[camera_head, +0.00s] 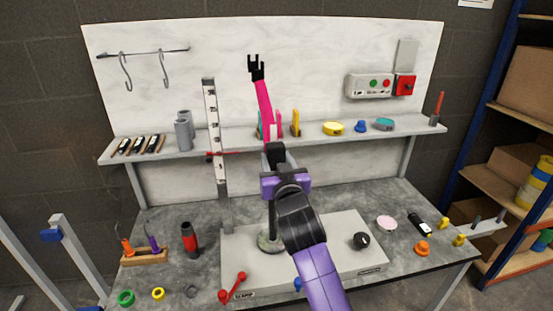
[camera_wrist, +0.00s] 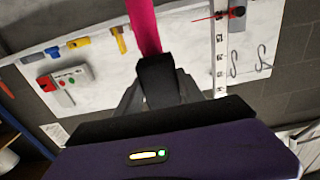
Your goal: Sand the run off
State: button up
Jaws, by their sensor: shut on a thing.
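A bright pink tube (camera_head: 264,101) with a black forked end (camera_head: 256,67) stands up above my gripper (camera_head: 277,160), its top leaning left. It also shows in the wrist view (camera_wrist: 145,27). The grey fingers of my gripper (camera_wrist: 160,92) are shut on a black block (camera_wrist: 157,72) at the tube's lower end. I cannot tell whether the block is joined to the tube or in front of it. No paint run can be made out on the tube. My arm hides part of a round-based stand (camera_head: 268,243) behind it.
An upright scale (camera_head: 214,130) with a red pointer stands left of the tube. The shelf (camera_head: 400,132) behind holds yellow, blue and teal items. On the bench are a red-and-black bottle (camera_head: 189,240), a red handled tool (camera_head: 233,287), a pink disc (camera_head: 386,223) and a black knob (camera_head: 361,240).

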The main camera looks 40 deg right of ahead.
notch_tip(320, 180, down, 5)
jog(key=b, duration=0.3)
jog(key=shift+r, duration=0.1)
jog(key=shift+s+a+r, duration=0.1)
dwell(0.3)
jog(key=shift+b+v, duration=0.4)
jog(key=shift+v, duration=2.55)
jog(key=shift+r, duration=0.1)
jog(key=v, duration=0.3)
